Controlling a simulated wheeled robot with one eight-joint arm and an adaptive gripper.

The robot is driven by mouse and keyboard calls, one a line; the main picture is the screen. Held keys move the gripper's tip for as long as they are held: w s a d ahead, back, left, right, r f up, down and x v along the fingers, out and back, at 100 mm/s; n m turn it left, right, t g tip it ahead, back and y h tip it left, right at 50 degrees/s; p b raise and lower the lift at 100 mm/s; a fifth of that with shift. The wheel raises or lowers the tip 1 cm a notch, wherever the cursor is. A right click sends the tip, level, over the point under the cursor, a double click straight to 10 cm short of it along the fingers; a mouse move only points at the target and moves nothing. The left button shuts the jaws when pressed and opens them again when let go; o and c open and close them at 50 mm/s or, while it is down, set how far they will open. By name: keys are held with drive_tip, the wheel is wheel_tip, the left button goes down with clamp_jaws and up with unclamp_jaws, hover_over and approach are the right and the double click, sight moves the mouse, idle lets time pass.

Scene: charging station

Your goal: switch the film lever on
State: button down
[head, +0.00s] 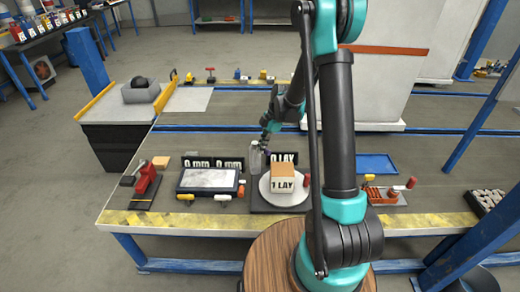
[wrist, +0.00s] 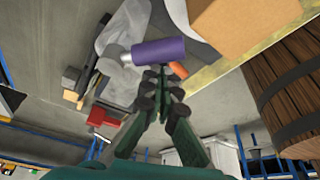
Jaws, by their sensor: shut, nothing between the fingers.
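My gripper (wrist: 162,74) is shut and empty, its fingertips close to a purple cylinder (wrist: 158,51) with a pale end. This may be the film lever's handle, but I cannot tell, nor whether the tips touch it. A small orange piece (wrist: 178,69) is just right of the tips. In the head view my gripper (head: 265,142) is small, beside the clear film roll (head: 255,160), behind the round turntable (head: 269,196). A carton (head: 283,172) stands on the turntable above a "1 LAY" label. The lever's position is unclear.
A "0 LAY" sign (head: 288,157) stands behind the carton. Left are a scale plate (head: 208,180), small coloured handles and a red vise (head: 146,179). Right are a red-and-white fixture (head: 384,195) and a blue tray (head: 376,164). My arm hides part of the bench (head: 430,190).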

drive_tip(key=shift+w+d, duration=0.35)
drive_tip(key=shift+d, duration=0.2)
drive_tip(key=shift+w+d, duration=0.1)
drive_tip(key=shift+d, duration=0.05)
idle(0.4)
